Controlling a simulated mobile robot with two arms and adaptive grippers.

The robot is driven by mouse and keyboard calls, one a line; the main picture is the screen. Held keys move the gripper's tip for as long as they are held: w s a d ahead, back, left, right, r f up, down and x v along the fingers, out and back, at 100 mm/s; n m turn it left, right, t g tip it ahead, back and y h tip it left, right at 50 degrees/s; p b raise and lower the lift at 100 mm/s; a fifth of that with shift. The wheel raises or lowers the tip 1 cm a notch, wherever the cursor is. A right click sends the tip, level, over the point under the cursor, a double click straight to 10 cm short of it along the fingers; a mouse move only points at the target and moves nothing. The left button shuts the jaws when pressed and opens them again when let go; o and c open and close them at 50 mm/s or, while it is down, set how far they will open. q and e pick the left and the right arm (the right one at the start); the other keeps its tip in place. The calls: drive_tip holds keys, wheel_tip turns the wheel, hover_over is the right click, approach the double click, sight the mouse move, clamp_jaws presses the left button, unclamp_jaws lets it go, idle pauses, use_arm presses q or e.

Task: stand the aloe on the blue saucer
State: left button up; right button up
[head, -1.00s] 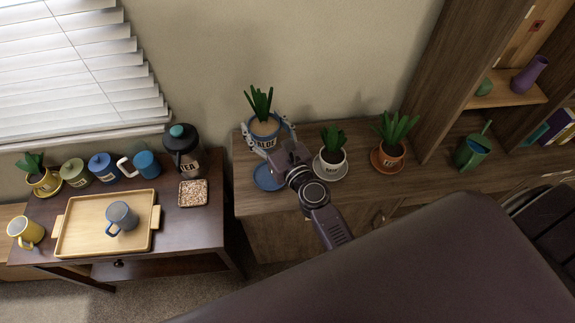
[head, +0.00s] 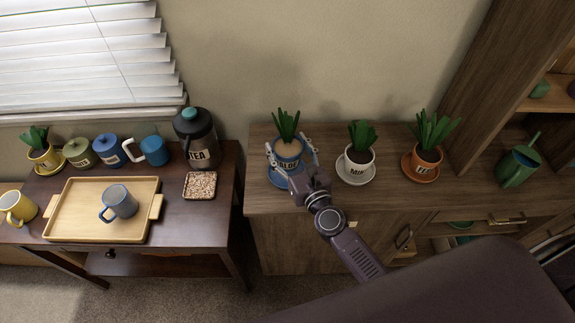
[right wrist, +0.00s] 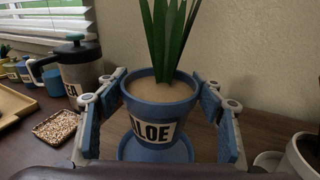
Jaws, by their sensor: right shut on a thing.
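The aloe, in a blue pot labelled ALOE (head: 288,162), is upright at the left end of the wooden cabinet top. My right gripper (head: 290,148) has a finger on each side of the pot and is shut on it. The blue saucer (head: 276,181) is under the pot, its left and front parts showing. In the right wrist view, the pot (right wrist: 159,110) is between the finger pads and the saucer (right wrist: 155,150) shows below it. I cannot tell whether the pot base touches the saucer. My left gripper is out of view.
A white pot (head: 356,158) on a pale saucer and a terracotta pot (head: 427,160) stand to the right. A green watering can (head: 518,166) is farther right.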

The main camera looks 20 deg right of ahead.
drive_tip(key=shift+f+b, duration=0.3)
drive_tip(key=shift+f, duration=0.35)
wheel_tip(320, 180, down, 3)
drive_tip(key=shift+f+b, duration=0.2)
drive_tip(key=shift+b, duration=0.8)
drive_tip(key=shift+f, duration=0.1)
drive_tip(key=shift+f, duration=0.1)
drive_tip(key=o, duration=1.5)
drive_tip(key=shift+f, duration=0.1)
drive_tip(key=shift+o, duration=0.2)
